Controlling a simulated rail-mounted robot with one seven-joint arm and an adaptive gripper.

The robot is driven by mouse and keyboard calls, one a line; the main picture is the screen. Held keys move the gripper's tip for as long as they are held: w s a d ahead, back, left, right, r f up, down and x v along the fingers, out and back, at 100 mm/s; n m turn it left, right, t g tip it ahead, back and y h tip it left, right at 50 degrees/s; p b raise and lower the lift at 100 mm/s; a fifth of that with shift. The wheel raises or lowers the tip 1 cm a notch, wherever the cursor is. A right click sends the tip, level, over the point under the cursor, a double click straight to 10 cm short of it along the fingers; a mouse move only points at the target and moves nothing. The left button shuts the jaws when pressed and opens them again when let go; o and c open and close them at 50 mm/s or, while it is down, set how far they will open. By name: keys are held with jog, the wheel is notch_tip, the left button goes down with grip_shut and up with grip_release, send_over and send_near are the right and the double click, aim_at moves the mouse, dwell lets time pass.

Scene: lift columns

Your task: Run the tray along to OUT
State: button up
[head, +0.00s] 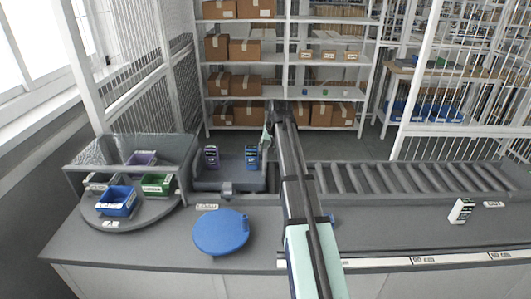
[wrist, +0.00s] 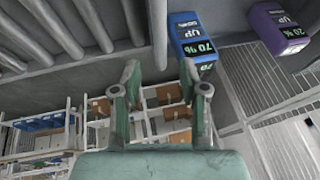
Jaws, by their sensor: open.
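The grey tray (head: 228,187) sits on the counter left of the rollers in the head view. A purple block (head: 211,157) and a blue block (head: 251,158) stand upright in it. In the wrist view the blue block (wrist: 190,38) reads "UP 70 %" and the purple block (wrist: 278,30) "UP 20 %". My gripper (wrist: 160,80) is open, with nothing between its fingers. In the head view my gripper (head: 267,138) is above the tray's right side, near the blue block, and partly hidden by my arm. A small label (head: 494,204) at the far right is too small to read surely.
A roller conveyor (head: 410,178) runs right from beside the tray. A white and green box (head: 461,210) stands in front of it. A blue round disc (head: 221,231) lies in front of the tray. A turntable (head: 130,213) with small bins is at left. Shelving stands behind.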

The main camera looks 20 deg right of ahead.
aim_at(265, 156)
jog(key=shift+p+x, duration=0.65)
jog(key=shift+x, duration=2.3)
grip_shut()
